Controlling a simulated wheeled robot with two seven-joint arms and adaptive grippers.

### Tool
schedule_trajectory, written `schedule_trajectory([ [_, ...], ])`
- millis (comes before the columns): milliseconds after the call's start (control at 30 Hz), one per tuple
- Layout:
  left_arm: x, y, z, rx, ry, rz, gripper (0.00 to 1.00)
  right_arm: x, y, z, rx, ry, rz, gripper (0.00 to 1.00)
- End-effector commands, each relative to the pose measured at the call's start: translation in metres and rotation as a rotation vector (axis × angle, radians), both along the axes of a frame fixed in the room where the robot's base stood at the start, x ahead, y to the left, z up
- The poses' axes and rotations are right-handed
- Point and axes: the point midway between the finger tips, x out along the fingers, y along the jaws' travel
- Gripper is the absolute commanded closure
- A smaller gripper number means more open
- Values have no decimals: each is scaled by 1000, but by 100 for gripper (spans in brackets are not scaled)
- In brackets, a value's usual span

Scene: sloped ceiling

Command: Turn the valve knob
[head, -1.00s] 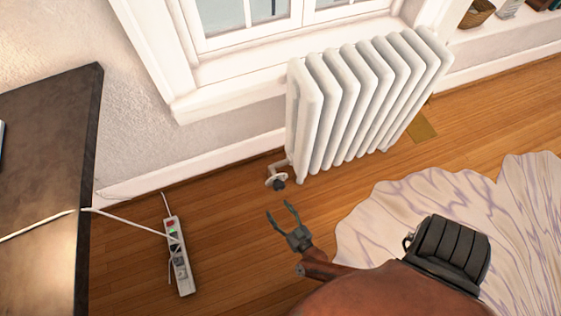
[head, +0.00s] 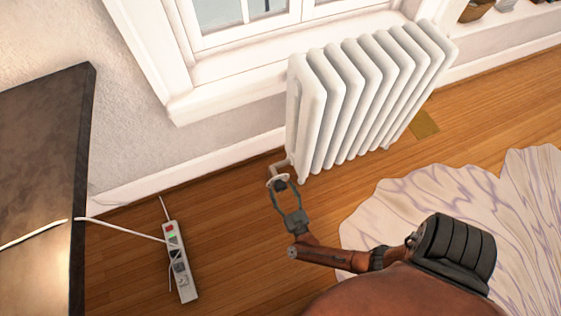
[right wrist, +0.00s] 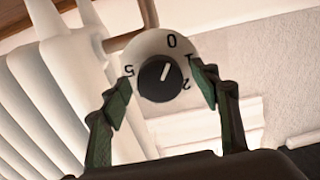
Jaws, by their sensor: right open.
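The valve knob (head: 280,185) is a small dark knob at the lower left end of the white radiator (head: 365,100). A pale pointer line on the knob slants between 0 and 1. My right gripper (head: 285,192) is open, with its fingers on either side of the knob. In the right wrist view the fingers of my right gripper (right wrist: 160,92) show a gap to the knob on both sides. My left gripper is out of view.
A power strip (head: 180,262) with a white cable lies on the wooden floor left of my right gripper. A dark table (head: 45,170) stands at the left. A pale rug (head: 390,215) covers the floor at the right. The window (head: 250,20) is behind the radiator.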

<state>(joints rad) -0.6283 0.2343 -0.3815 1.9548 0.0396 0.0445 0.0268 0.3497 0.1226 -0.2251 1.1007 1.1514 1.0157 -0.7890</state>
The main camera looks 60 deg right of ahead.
Motion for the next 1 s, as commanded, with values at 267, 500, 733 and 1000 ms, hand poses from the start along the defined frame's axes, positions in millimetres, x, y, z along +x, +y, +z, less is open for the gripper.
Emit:
schedule_trajectory([
  [267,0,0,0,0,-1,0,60,1,0,1,1,-1,1,47],
  [500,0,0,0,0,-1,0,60,0,0,0,1,-1,1,64],
  [733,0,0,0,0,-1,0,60,0,1,0,1,-1,1,79],
  [1000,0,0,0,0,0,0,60,0,1,0,9,-4,1,86],
])
